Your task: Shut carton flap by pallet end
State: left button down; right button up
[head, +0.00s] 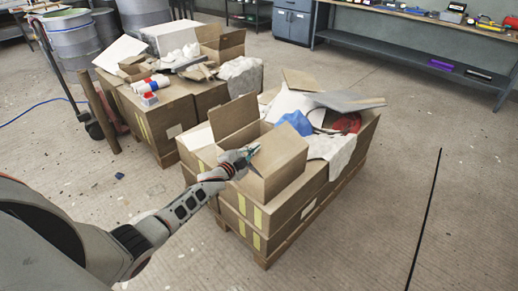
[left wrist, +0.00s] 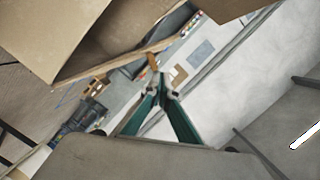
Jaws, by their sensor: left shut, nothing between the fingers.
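An open brown carton (head: 283,168) sits at the near end of the right-hand pallet stack in the head view. One flap (head: 234,116) stands raised at its back left, and a paler flap (head: 197,146) sticks out at its left. My left gripper (head: 256,154) is at the carton's near side, close to the rim; whether it touches cannot be told. In the left wrist view its teal fingers (left wrist: 157,88) meet at the tips with nothing between them. Brown cardboard (left wrist: 85,38) fills the upper left there. My right gripper is not in view.
The carton's pallet (head: 265,262) also bears larger boxes, a blue cloth (head: 297,122) and loose scrap sheets. A second loaded pallet stack (head: 165,125) stands to its left. A workbench (head: 425,48) stands at the back right. The floor on the right is mostly clear.

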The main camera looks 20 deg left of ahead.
pick_arm(q)
jog(key=a+f+n, duration=0.1)
jog(key=a+n, duration=0.1)
jog(key=n, duration=0.1)
jog(key=shift+w+f+g+h, duration=0.3)
jog(key=shift+f+h, duration=0.1)
jog(key=shift+a+f+n, duration=0.1)
jog(key=shift+f+n, duration=0.2)
jog(key=shift+f, duration=0.05)
jog(key=shift+w+a+f+b, duration=0.2)
jog(key=shift+a+f+b, duration=0.2)
jog(key=shift+f+b, duration=0.4)
jog(key=shift+a+f+b, duration=0.2)
jog(key=shift+f+b, duration=0.15)
jog(key=shift+f, duration=0.15)
